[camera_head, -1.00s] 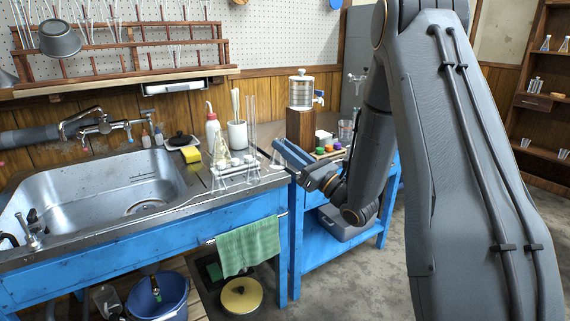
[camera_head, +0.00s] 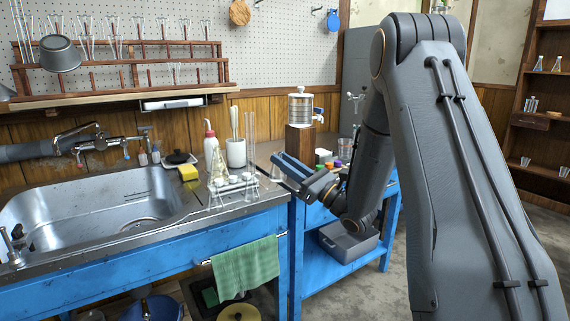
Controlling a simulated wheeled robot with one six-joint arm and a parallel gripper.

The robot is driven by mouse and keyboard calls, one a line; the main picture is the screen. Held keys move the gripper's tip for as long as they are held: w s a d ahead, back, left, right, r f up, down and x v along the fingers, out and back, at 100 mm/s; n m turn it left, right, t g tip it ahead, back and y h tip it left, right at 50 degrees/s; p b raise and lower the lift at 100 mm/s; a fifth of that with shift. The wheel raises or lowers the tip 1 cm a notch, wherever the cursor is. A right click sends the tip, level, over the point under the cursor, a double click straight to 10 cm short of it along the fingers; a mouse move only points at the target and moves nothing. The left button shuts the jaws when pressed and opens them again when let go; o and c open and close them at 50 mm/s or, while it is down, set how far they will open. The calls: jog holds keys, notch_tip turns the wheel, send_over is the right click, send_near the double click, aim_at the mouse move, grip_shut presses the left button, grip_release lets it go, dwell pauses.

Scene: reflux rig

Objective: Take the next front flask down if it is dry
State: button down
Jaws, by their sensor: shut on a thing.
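My gripper (camera_head: 278,164) is at the right end of the sink counter. Its blue jaws are shut on a small clear glass flask (camera_head: 278,174), seen at the fingertips. The flask is partly hidden by the jaws and too small to tell whether it is dry. A wooden drying rack (camera_head: 135,92) on the wall at upper left carries several clear glass pieces, and a grey cup (camera_head: 60,55) hangs at its front left. A conical flask (camera_head: 217,172) stands at a white tube rack (camera_head: 232,190) on the counter, left of my gripper.
The steel sink (camera_head: 90,215) fills the left of the counter. A white wash bottle (camera_head: 210,145), a yellow sponge (camera_head: 188,173) and a beaker of brushes (camera_head: 236,152) stand behind the tube rack. A metal canister (camera_head: 300,108) stands on a wooden block at the right.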

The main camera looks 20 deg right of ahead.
jog(key=shift+w+d+f+b, duration=0.15)
jog(key=shift+w+f+b, duration=0.85)
jog(key=shift+w+f, duration=0.2)
jog(key=shift+w+d+f+b, duration=0.2)
jog(key=shift+w+f+b, duration=0.75)
jog(key=shift+w+f, duration=0.3)
jog(key=shift+w+d+f+b, duration=0.15)
jog(key=shift+w+f+b, duration=0.85)
jog(key=shift+w+f, duration=0.2)
jog(key=shift+f+b, duration=0.3)
jog(key=c, duration=1.5)
grip_release()
jog(key=v, duration=0.8)
jog(key=shift+p, duration=0.35)
